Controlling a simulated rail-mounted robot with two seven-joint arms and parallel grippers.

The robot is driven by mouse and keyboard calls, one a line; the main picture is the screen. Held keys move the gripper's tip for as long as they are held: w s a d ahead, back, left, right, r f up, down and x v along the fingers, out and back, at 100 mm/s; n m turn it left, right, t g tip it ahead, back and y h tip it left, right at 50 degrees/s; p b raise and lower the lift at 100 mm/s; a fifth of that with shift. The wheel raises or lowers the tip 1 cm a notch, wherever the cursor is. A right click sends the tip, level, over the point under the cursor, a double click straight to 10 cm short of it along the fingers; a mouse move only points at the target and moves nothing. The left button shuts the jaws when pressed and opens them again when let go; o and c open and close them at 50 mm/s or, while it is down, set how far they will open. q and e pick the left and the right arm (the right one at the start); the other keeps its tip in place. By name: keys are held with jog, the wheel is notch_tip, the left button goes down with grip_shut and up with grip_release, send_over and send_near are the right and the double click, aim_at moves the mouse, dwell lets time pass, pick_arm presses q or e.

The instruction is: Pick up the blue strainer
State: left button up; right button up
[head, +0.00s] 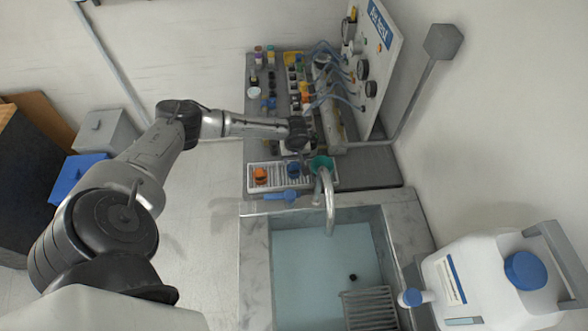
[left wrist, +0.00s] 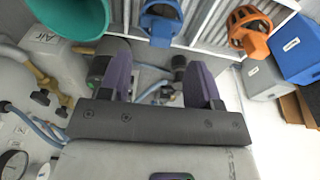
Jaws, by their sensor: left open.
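The blue strainer (head: 293,169) sits on a white slatted rack (head: 326,183) just behind the sink, between an orange strainer and a green funnel. It also shows at the top of the left wrist view (left wrist: 160,20), partly cut by the frame edge. My left gripper (head: 297,146) is above the bench, a little behind the blue strainer in the head view. Its two purple fingers (left wrist: 160,80) are apart with nothing between them, and they are not touching the strainer. The fingers are small and dark in the head view. My right gripper is not in view.
An orange strainer (head: 261,175) and a green funnel (head: 321,163) flank the blue strainer closely. A curved faucet (head: 328,200) rises over the sink (head: 283,290). A gauge panel (head: 378,60) with hoses stands behind. A white jug (head: 485,285) is at right.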

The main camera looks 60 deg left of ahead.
aim_at(294, 163)
pick_arm(q)
jog(key=shift+w+a+f, duration=0.1)
jog(key=shift+a+f, duration=0.05)
jog(key=shift+f, duration=0.9)
jog(key=shift+w+a+f, duration=0.1)
jog(key=shift+a+f, duration=0.1)
jog(key=shift+f, duration=0.85)
jog(key=shift+a+f, duration=0.15)
jog(key=shift+f, duration=0.9)
jog(key=c, duration=1)
